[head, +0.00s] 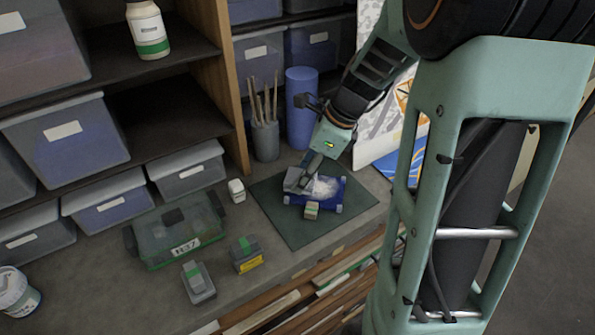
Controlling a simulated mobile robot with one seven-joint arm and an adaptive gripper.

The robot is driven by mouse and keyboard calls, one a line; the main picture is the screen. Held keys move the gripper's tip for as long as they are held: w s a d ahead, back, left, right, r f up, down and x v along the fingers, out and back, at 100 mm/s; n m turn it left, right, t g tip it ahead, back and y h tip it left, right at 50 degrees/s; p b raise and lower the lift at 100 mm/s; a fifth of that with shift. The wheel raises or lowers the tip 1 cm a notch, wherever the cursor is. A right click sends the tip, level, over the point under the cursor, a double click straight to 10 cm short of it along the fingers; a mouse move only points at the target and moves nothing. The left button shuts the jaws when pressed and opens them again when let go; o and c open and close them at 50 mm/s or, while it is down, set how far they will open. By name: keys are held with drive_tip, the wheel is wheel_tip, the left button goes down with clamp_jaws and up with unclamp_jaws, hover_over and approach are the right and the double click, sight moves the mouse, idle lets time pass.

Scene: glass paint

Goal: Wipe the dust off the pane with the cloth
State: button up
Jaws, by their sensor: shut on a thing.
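A blue pane (332,190) lies on a dark green mat (275,215) on the bench, with pale supports at its corners. A whitish patch of dust (323,188) covers part of its middle and right. My gripper (303,176) reaches down from the upper right over the pane's left part. It is shut on a small grey thing, apparently the cloth (292,182), at the pane's upper left. Gripper and cloth hide that part of the pane. I cannot tell whether the cloth presses on the glass.
A small pale block with a green mark (311,209) sits at the pane's front edge. A cup of brushes (265,138) and a blue cylinder (301,108) stand behind the mat. A green case (175,235), small boxes (246,254) and a white jar (236,190) stand left.

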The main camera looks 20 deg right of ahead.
drive_tip(key=shift+s+d+f, duration=0.1)
drive_tip(key=shift+s+d, duration=0.35)
drive_tip(key=shift+d, duration=0.4)
drive_tip(key=shift+s+d+r, duration=0.1)
drive_tip(key=shift+s+d, duration=0.3)
drive_tip(key=shift+d, duration=0.4)
drive_tip(key=shift+s+d+f, duration=0.1)
drive_tip(key=shift+s+d, duration=0.35)
drive_tip(key=shift+d, duration=0.4)
drive_tip(key=shift+s+d+p, duration=0.2)
drive_tip(key=shift+s+d, duration=0.2)
drive_tip(key=shift+d, duration=0.4)
drive_tip(key=shift+s+d+p, duration=0.15)
drive_tip(key=shift+s+d, duration=0.25)
drive_tip(key=shift+d, duration=0.35)
drive_tip(key=shift+p, duration=0.3)
drive_tip(key=shift+w+a, duration=0.1)
